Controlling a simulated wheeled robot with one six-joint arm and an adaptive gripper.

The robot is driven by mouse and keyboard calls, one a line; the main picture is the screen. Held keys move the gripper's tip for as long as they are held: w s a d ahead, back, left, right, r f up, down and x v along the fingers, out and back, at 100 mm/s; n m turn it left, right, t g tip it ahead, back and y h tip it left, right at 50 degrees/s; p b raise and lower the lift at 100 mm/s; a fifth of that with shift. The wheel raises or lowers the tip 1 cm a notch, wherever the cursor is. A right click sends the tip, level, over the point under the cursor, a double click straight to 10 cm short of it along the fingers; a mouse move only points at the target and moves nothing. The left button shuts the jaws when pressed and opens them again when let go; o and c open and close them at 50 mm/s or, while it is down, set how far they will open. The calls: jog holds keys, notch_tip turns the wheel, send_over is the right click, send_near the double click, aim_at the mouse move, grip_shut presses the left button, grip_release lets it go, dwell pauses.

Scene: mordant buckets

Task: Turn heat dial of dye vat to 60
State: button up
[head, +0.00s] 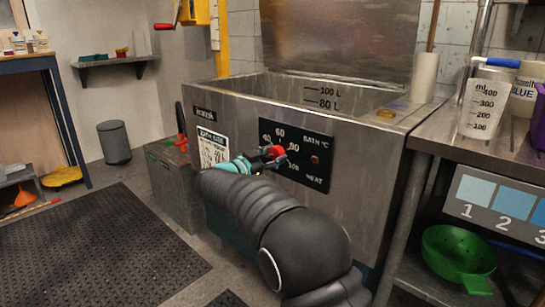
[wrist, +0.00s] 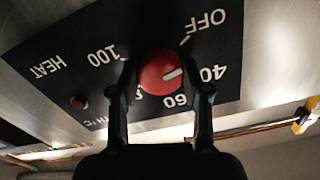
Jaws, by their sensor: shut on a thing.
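The dye vat (head: 225,115) is a large steel tank with a black heat panel (head: 318,180) on its front. The panel is marked OFF, 40, 60, 80 and 100 and shows upside down in the wrist view. The red heat dial (wrist: 158,72) has a white pointer line, which points close to 40, slightly toward the OFF side. The dial also shows in the head view (head: 275,152), partly covered by my gripper. My gripper (wrist: 160,85) is shut on the dial, with one finger on each side.
A small round indicator (head: 315,160) sits on the panel right of the dial. A steel bench with a measuring beaker (head: 482,108) and a green colander (head: 458,258) below stands at right. A grey box (head: 172,180) stands left of the vat. Open floor lies at left.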

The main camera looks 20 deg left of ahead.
jog(key=m+b, duration=0.1)
jog(key=m, duration=0.3)
jog(key=shift+m+b, duration=0.3)
jog(key=m+b, duration=0.3)
jog(key=m, duration=0.2)
jog(key=shift+f, duration=0.1)
jog(key=m+b, duration=0.3)
jog(key=m, duration=0.2)
jog(key=shift+m, duration=0.4)
jog(key=m+b, duration=0.2)
jog(key=m, duration=0.2)
jog(key=shift+m, duration=0.4)
jog(key=o, duration=1.1)
jog(key=shift+w, duration=0.1)
jog(key=shift+o, duration=0.2)
